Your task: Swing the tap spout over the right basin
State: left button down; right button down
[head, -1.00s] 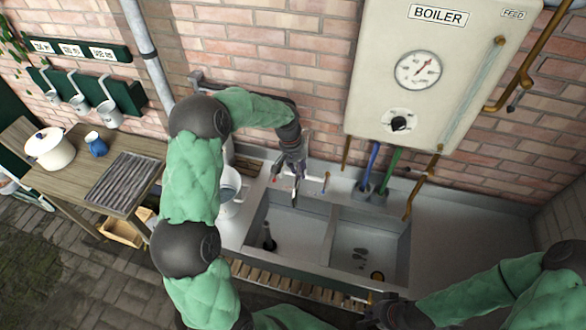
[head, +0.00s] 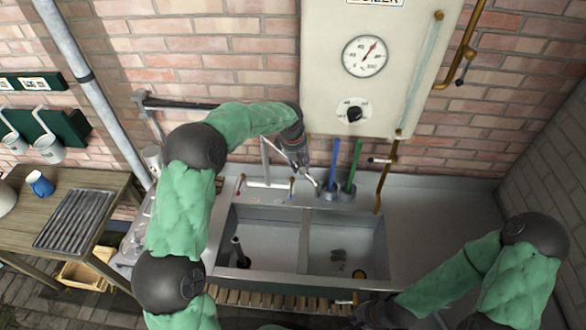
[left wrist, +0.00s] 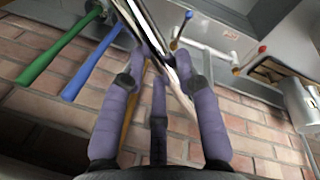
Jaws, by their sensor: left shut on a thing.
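The chrome tap (head: 264,160) stands on the ledge behind the sink. Its spout (head: 316,184) points right, its tip showing just right of the divider line and against the back ledge; I cannot tell its exact height over the basin. My left gripper (head: 302,163) is shut on the spout; the left wrist view shows the shiny spout (left wrist: 158,40) between purple fingers (left wrist: 160,75). The left basin (head: 262,240) and right basin (head: 340,240) lie in front, parted by a divider (head: 304,242). My right gripper (head: 368,312) is low by the sink's front edge; its fingers are unclear.
The boiler (head: 375,70) hangs above the sink's back. Blue (head: 333,160) and green (head: 352,165) handles and a copper pipe (head: 386,175) stand right of the spout. A dark upright pipe (head: 238,252) stands in the left basin. The right drainboard (head: 435,225) is clear.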

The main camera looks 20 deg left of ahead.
pick_arm(q)
jog(key=shift+w+d, duration=0.1)
jog(key=shift+w, duration=0.1)
dwell(0.3)
jog(key=c, duration=0.9)
grip_release()
jog(key=shift+r, duration=0.1)
notch_tip(320, 180, up, 12)
jog(key=s+a, duration=0.1)
jog(key=s, duration=0.1)
jog(key=shift+f, duration=0.25)
jog(key=shift+a, duration=0.1)
